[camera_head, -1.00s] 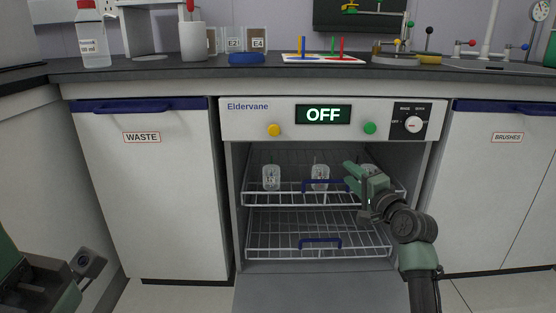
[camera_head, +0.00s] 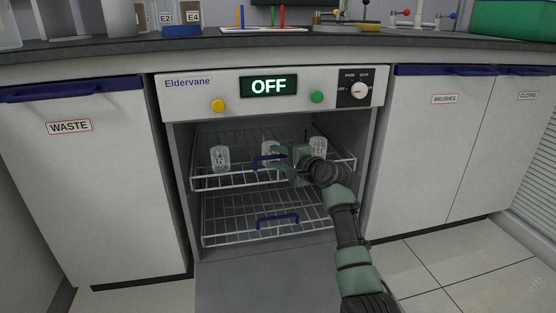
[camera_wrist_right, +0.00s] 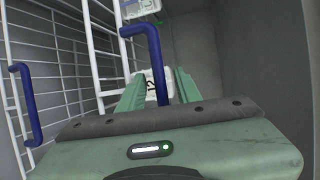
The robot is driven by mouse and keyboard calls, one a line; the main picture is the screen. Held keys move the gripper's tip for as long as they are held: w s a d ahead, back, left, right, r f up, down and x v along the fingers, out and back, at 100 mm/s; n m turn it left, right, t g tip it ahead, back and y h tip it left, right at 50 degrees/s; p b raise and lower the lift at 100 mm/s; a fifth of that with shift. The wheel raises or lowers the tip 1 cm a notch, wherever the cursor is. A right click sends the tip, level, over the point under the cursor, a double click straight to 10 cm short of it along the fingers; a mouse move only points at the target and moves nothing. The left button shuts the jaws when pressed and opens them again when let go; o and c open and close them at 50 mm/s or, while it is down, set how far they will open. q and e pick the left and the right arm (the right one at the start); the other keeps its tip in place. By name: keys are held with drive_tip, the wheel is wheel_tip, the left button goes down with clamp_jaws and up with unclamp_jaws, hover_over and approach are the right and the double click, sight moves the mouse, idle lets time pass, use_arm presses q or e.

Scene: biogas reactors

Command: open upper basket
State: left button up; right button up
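The upper basket (camera_head: 205,183) is a white wire rack inside the washer, whose door is down. Its blue handle (camera_head: 262,161) is at the front middle. My right gripper (camera_head: 280,160) is at the right part of this handle. In the right wrist view, the bent blue handle (camera_wrist_right: 157,62) runs between the two green fingers of my right gripper (camera_wrist_right: 158,88), with gaps visible beside it, so the fingers look open around it. Part of the handle is hidden behind the gripper in the head view. My left gripper is out of view.
Several-sided clear beakers stand in the upper basket: left (camera_head: 220,158), middle (camera_head: 270,152) and right (camera_head: 317,148). The lower basket (camera_head: 225,238) with its blue handle (camera_head: 277,220) sits below. The lowered door (camera_head: 265,285) lies in front. The display (camera_head: 268,87) reads OFF.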

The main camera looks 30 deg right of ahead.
clamp_jaws()
idle(1.4)
